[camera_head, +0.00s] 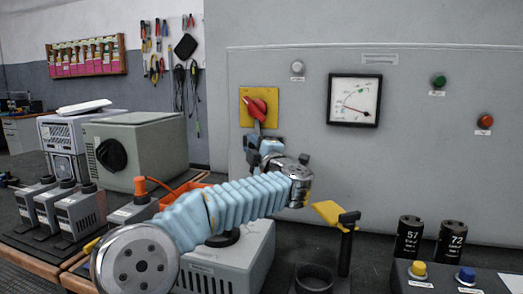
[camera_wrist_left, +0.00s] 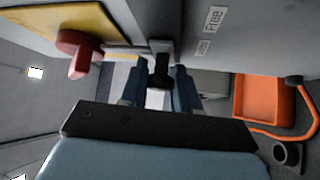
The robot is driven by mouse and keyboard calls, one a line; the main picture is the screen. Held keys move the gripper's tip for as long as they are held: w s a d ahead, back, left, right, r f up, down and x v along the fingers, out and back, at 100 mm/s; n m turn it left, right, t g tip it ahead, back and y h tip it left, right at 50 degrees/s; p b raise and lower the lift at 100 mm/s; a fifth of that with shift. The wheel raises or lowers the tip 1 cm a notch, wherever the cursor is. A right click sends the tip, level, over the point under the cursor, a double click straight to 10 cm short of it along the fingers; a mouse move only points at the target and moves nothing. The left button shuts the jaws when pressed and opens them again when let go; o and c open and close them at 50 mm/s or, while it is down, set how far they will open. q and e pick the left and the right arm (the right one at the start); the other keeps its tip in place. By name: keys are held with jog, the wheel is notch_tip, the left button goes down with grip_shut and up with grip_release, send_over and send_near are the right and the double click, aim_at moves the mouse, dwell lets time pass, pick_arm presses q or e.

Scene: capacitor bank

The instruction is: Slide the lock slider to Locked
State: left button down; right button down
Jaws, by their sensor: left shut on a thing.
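The lock slider (camera_wrist_left: 160,72) shows in the left wrist view as a black knob on a grey metal bar against the panel. My left gripper (camera_wrist_left: 158,86) has its two blue fingers on either side of the knob and is shut on it. In the head view my left gripper (camera_head: 262,150) is at the panel, just below the red rotary handle (camera_head: 257,106) on its yellow plate (camera_head: 246,119); it mostly hides the slider there. A "Free" label (camera_wrist_left: 213,19) is on the panel, right of the slider in the wrist view. The Locked marking is not readable.
The grey panel (camera_head: 430,175) carries a dial gauge (camera_head: 354,100) and lamps to the right. A green-grey box (camera_head: 140,150) and an orange tray (camera_wrist_left: 262,100) are to the left. Cylindrical capacitors (camera_head: 409,236) stand at front right. A yellow-topped tool (camera_head: 328,213) stands right of my arm.

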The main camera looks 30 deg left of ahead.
pick_arm(q)
jog(key=c, duration=0.9)
grip_release()
jog(key=shift+s+a, duration=0.1)
jog(key=shift+a, duration=0.1)
jog(key=shift+o, duration=0.2)
jog(key=shift+d, duration=0.1)
jog(key=shift+s+d+f, duration=0.1)
jog(key=shift+s+d, duration=0.05)
jog(key=shift+d, duration=0.1)
jog(key=b+v, duration=0.2)
jog(key=v, duration=1.1)
jog(key=shift+s, duration=0.1)
